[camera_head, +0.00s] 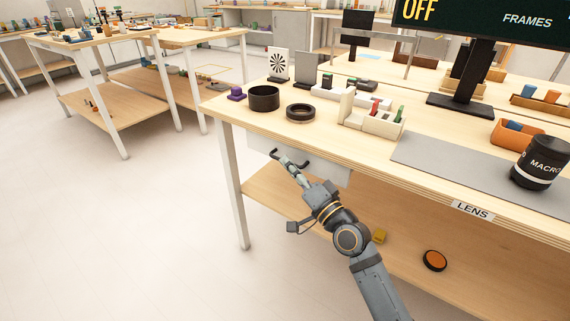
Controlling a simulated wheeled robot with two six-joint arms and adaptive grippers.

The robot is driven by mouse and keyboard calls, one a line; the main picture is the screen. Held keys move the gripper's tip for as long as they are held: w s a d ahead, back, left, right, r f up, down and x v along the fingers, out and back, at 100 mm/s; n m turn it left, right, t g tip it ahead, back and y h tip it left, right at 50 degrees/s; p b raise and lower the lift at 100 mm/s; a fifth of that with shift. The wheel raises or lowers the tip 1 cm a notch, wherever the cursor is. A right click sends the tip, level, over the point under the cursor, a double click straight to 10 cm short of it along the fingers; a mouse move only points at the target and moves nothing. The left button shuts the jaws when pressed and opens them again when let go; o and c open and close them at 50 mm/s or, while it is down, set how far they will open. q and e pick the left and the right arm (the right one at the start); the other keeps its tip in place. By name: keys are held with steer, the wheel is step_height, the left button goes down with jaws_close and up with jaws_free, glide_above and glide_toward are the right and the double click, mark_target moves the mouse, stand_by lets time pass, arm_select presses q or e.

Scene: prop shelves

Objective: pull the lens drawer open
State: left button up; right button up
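The pale drawer (325,170) sits under the front edge of the wooden table, towards its left end. Its dark bar handle (273,153) shows on both sides of my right fingers. My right gripper (285,160) reaches up from the lower right, with its fingertips at the handle. The fingers look close together, but I see them from above and behind, so whether they grip the bar is unclear. How far the drawer stands out is hard to tell. A LENS label (472,210) is on the table's front edge further right. My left gripper is out of view.
On the tabletop stand a black cup (264,98), a black ring (300,112), a cream holder (371,120) and a MACRO lens (540,162) on a grey mat (440,168). The lower shelf (480,270) holds an orange-topped disc (434,260). Floor at left is clear.

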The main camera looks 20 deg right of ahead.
steer(key=shift+x, duration=1.2)
steer(key=shift+c, duration=0.4)
jaws_close()
